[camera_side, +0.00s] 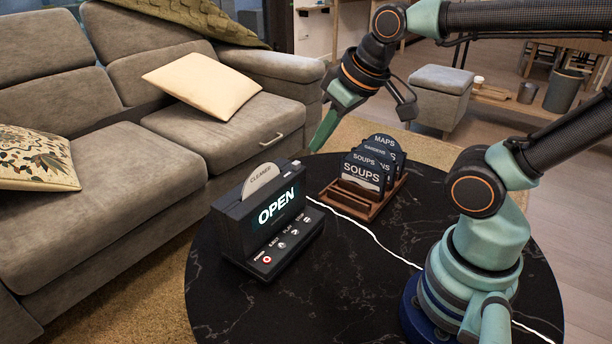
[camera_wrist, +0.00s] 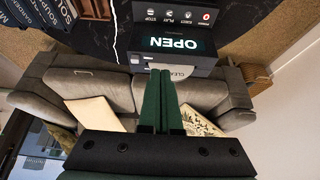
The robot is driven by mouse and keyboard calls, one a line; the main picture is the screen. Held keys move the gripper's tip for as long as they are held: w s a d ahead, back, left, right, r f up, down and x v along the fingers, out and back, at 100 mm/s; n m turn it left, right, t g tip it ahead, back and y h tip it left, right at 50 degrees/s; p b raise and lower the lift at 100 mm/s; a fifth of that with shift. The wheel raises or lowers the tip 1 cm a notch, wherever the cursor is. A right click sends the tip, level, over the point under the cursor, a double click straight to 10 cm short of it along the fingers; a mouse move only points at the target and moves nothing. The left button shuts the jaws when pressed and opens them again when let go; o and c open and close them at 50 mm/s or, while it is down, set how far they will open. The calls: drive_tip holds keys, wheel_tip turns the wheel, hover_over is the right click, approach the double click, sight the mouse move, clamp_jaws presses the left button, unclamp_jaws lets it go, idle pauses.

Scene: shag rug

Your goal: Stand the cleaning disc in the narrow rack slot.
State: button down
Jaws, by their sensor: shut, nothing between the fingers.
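The cleaning disc (camera_side: 262,179) is a pale disc marked CLEANER. It stands upright in the top of a black player (camera_side: 270,222) whose display reads OPEN, with only its upper part showing. In the wrist view a small part of the disc (camera_wrist: 181,72) shows beside my fingers. The wooden rack (camera_side: 350,203) stands right of the player and holds several dark labelled discs (camera_side: 362,172) at its back; its front part looks empty. My gripper (camera_side: 318,146) is shut and empty, above the table's far edge, between player and rack in the side view. In the wrist view its green fingers (camera_wrist: 160,72) are together.
The round black marble table (camera_side: 330,290) has free room in front of the player and rack. A grey sofa (camera_side: 130,130) stands behind at the left, and a grey footstool (camera_side: 440,95) farther back.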

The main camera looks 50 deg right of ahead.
idle(0.4)
drive_tip(key=c, duration=1)
unclamp_jaws()
drive_tip(key=shift+w, duration=0.1)
wheel_tip(320, 180, up, 2)
drive_tip(key=n+g, duration=0.6)
drive_tip(key=n, duration=1.2)
hover_over(260, 165)
wheel_tip(260, 165, down, 12)
